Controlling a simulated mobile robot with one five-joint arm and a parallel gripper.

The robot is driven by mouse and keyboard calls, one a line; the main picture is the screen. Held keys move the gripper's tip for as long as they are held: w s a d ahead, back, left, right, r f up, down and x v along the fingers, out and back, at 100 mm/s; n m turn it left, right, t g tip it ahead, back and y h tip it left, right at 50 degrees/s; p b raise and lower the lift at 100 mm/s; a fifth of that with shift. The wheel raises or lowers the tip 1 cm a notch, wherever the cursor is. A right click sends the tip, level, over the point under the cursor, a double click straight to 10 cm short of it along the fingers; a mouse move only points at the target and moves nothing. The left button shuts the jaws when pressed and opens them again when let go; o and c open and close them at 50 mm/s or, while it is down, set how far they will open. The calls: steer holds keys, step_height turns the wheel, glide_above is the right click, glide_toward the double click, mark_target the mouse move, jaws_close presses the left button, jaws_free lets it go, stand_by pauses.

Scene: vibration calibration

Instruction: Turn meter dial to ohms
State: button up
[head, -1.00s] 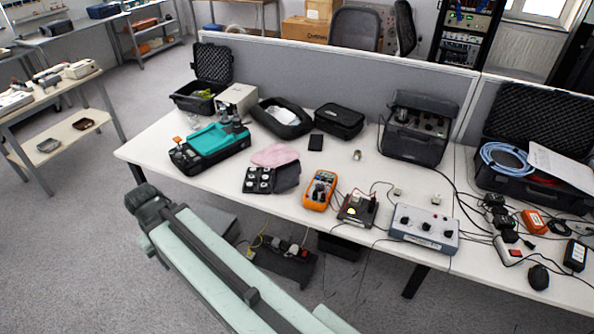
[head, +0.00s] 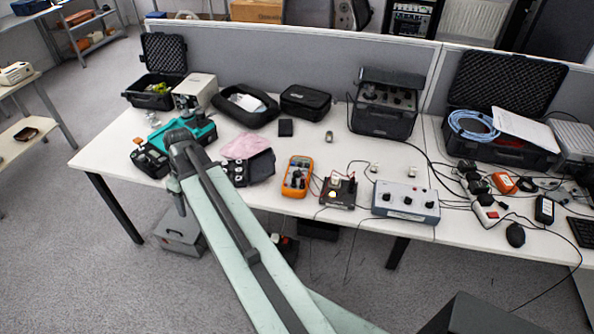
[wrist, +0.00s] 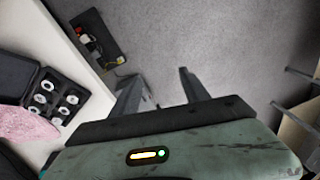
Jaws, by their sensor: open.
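An orange handheld meter (head: 297,177) lies on the white desk near its front edge in the head view, with its dark dial in the middle of its face. The dial's setting is too small to read. My gripper (wrist: 166,88) shows in the wrist view with its two dark fingers apart and nothing between them, over grey carpet beside the desk edge. In the head view my arm reaches up to the left of the meter, covering part of the teal case; the fingers cannot be made out there. The meter is not in the wrist view.
The white desk (head: 115,150) holds a pink cloth (head: 243,145), a black tray of round parts (wrist: 55,98), a terminal board (head: 338,191) and a grey knob box (head: 405,201). Cables run among them. A low partition (head: 300,65) stands behind.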

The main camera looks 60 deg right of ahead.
steer(key=s+d+t, duration=0.1)
steer(key=s+d, duration=0.1)
steer(key=d, duration=0.7)
steer(key=s+d, duration=0.3)
steer(key=d, duration=0.6)
steer(key=n+t+b, duration=0.1)
steer(key=n+t, duration=0.2)
glide_toward(297, 171)
steer(key=b+x, duration=0.7)
steer(key=x, duration=0.2)
steer(key=shift+b, duration=0.3)
steer(key=shift+r, duration=0.15)
jaws_close()
steer(key=shift+m+g, duration=0.3)
